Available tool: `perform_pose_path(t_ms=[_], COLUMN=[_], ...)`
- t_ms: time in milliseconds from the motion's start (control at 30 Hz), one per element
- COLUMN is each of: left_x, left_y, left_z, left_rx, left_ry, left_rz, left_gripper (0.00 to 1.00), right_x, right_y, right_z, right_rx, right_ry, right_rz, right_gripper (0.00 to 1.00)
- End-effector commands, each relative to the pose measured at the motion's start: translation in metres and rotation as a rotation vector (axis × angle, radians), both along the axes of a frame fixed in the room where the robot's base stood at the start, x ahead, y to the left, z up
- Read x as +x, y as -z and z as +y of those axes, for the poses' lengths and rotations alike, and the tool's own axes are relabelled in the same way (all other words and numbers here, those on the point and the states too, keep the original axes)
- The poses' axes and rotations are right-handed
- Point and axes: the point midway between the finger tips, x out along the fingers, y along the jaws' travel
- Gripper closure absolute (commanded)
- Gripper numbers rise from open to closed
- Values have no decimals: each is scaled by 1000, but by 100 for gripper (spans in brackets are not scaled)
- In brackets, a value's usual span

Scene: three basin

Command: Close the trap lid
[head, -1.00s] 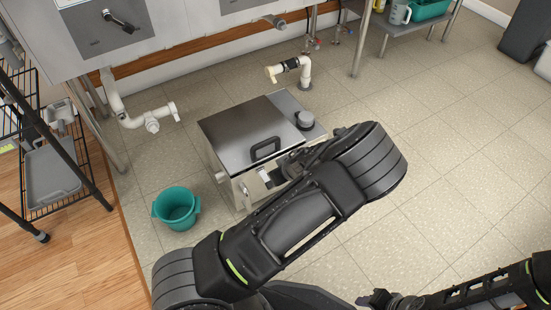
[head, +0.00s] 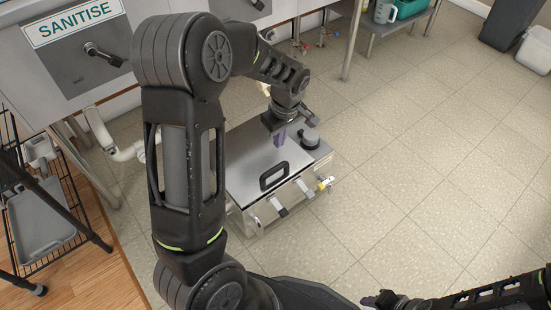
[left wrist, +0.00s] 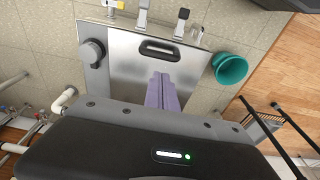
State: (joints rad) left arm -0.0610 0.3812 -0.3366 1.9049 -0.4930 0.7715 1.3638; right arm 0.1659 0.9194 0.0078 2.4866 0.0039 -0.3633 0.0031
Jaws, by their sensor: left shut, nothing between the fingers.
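The trap is a steel box on the floor. Its flat steel lid (head: 248,170) with a black handle (head: 273,176) lies across the top and looks level; I cannot tell if it is fully seated. The lid also shows in the left wrist view (left wrist: 125,65), with its handle (left wrist: 160,50). My left gripper (head: 281,140) points down over the back part of the lid, its purple fingers together and empty (left wrist: 162,88). I cannot tell if the fingertips touch the lid. My right gripper (head: 374,300) is low at the bottom edge, apart from the trap, its jaws unclear.
Latches (head: 278,212) line the trap's front, and a round grey cap (head: 310,141) sits beside the lid. White pipes (head: 128,152) and steel sinks (head: 75,60) stand behind. A wire rack (head: 45,200) is at left. Floor at right is clear.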

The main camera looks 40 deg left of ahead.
Motion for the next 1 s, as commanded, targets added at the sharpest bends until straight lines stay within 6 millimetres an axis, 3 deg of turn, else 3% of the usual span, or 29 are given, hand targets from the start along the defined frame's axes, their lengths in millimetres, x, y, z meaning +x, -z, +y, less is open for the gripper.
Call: perform_pose_path(t_ms=[467, 667, 1000], left_x=[0, 1, 3], left_y=[10, 38, 106], left_z=[1, 5, 14], left_rx=[-1, -1, -2], left_ry=[-4, -3, -4], left_rz=[2, 3, 3], left_gripper=[100, 100, 100], right_x=[1, 3, 8], right_y=[4, 16, 44], right_z=[-1, -2, -2], right_rx=[-1, -4, -6], right_ry=[2, 7, 14], right_rz=[-1, -5, -19], right_gripper=[64, 64, 64])
